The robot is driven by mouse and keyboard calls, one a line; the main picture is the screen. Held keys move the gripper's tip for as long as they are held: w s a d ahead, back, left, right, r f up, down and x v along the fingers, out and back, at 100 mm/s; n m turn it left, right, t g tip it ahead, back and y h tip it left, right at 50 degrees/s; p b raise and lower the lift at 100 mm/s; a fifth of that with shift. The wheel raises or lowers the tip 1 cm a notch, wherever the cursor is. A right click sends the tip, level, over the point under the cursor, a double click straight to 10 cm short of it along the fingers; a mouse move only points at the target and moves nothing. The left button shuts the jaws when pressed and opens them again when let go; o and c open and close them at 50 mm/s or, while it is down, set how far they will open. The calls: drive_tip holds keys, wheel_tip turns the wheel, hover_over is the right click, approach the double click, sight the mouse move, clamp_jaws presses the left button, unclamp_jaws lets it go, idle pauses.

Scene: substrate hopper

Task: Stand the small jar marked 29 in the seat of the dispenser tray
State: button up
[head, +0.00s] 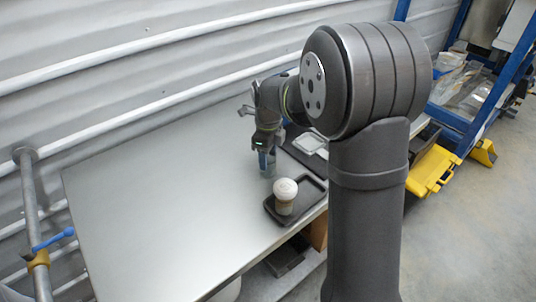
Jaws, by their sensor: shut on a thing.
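My gripper (266,157) points down over the metal table, left of and behind the near black tray. It is shut on a small grey-green, jar-like thing (269,172), mostly hidden by the fingers. It is close to the table top; I cannot tell whether it touches. A jar with a round white lid and a tan lower part (285,200) stands upright on the near black tray (309,202). No number can be read on either one, so I cannot tell which is marked 29. The tray's seat cannot be made out.
A second dark tray with a pale, flat thing (311,143) lies further back, partly hidden by my arm. The left part of the metal table (160,205) is clear. A pole with a blue handle (53,241) stands at the left, and a corrugated wall runs behind the table.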

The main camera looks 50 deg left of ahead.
drive_tip(key=shift+r, duration=0.1)
drive_tip(key=shift+r, duration=2.45)
